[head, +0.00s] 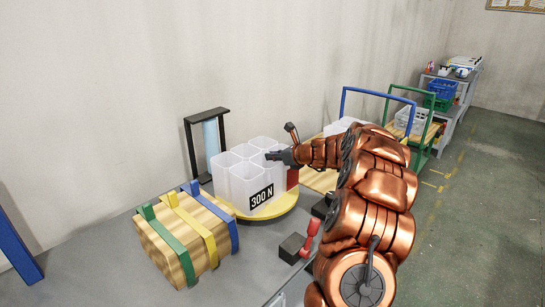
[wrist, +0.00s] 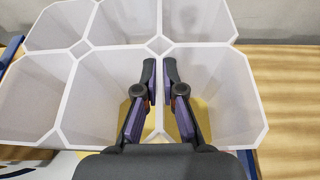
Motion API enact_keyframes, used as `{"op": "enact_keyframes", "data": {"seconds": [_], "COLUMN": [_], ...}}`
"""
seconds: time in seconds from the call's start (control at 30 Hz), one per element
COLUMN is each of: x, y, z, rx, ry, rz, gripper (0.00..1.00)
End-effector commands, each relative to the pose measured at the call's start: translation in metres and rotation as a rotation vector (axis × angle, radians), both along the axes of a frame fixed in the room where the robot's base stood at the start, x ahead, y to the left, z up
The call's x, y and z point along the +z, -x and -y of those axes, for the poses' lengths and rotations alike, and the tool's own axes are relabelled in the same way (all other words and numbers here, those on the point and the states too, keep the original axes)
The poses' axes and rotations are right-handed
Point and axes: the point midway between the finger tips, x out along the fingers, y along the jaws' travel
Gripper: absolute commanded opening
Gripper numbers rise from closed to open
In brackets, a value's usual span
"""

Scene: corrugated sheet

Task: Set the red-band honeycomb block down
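The honeycomb block (head: 240,180) is white and open-celled, with a 300 N label and a red patch at its right side. It stands upright at the round yellow plate (head: 285,203); I cannot tell whether its base touches it. My gripper (head: 272,156) is over the block's upper right part. In the wrist view, the fingertips of my gripper (wrist: 160,72) lie close on both sides of one thin cell wall of the block (wrist: 88,95) and appear shut on it. The yellow plate shows through the cells below.
A wooden block with green, yellow and blue bands (head: 165,247) stands left of the plate. A dark frame with a pale blue panel (head: 211,138) stands behind. A small dark block (head: 292,248) is in front. Another white honeycomb piece (head: 338,126) lies behind my arm.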

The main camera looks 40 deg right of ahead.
Motion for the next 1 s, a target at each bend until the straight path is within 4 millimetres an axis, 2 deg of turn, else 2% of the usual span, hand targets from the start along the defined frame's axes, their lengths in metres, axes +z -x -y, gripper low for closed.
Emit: {"op": "enact_keyframes", "data": {"seconds": [0.03,0.23,0.63,0.77,1.0], "x": [0.001,0.0,0.002,0.007,0.025], "y": [0.0,0.0,0.003,0.016,0.055], "z": [0.0,0.0,0.001,0.004,0.015], "rx": [0.0,0.0,-0.001,-0.002,-0.004], "ry": [0.001,0.0,-0.001,-0.001,0.0], "rz": [0.001,0.0,0.0,-0.001,0.002], "gripper": [0.11,0.32,0.32,0.32,0.32]}}
